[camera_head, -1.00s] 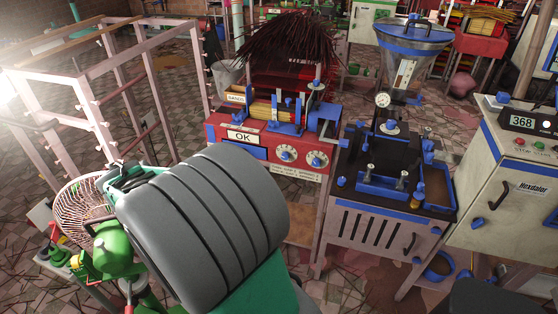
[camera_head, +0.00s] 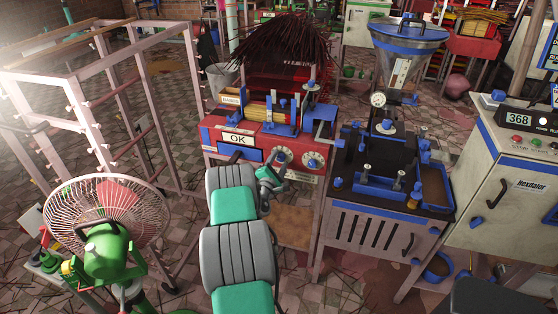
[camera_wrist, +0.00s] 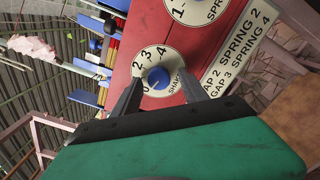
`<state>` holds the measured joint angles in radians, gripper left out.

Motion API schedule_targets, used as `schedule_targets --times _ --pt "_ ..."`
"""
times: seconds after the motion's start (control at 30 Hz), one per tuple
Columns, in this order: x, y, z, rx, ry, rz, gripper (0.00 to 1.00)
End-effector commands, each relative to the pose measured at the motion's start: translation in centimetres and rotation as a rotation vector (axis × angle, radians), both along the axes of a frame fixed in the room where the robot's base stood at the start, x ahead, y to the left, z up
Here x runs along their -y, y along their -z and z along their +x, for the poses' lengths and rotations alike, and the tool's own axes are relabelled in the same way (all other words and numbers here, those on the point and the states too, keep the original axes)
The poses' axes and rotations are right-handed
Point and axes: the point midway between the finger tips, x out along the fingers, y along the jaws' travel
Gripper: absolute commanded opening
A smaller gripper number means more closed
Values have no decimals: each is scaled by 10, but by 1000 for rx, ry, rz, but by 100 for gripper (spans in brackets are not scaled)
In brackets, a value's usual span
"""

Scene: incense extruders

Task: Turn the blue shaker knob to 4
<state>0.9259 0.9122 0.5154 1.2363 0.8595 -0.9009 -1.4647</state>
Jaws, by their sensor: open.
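The blue shaker knob (camera_wrist: 158,78) sits on a round cream dial (camera_wrist: 170,62) with the word SHAKER partly hidden and the numbers 0, 2, 3 and 4 readable. A pale mark shows on the knob; its exact setting is hard to read. My gripper (camera_wrist: 161,88) is open in the wrist view, one dark finger on each side of the knob; contact is not visible. In the head view the dial is the left one (camera_head: 283,157) on the red machine (camera_head: 210,145), and my gripper (camera_head: 275,182) is just in front of and below it.
A second dial, marked SPR in part, is to the right on the panel (camera_head: 314,161). Left of the dials are an OK sign (camera_head: 238,139) and a blue-framed panel. A black-topped blue-trimmed table (camera_head: 380,215) stands right, a fan (camera_head: 110,215) left.

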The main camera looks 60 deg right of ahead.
Motion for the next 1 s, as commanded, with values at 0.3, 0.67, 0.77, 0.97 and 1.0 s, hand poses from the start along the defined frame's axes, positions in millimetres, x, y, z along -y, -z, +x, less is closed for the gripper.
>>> schedule_targets --times 0.3,0.67,0.77,0.97,1.0 --pt "7 0 2 1 -2 1 51" --pt "6 0 2 2 -2 1 22" --pt "6 0 2 2 -2 1 14" --pt "6 0 2 2 -2 1 0" --pt "6 0 2 2 -2 1 0"
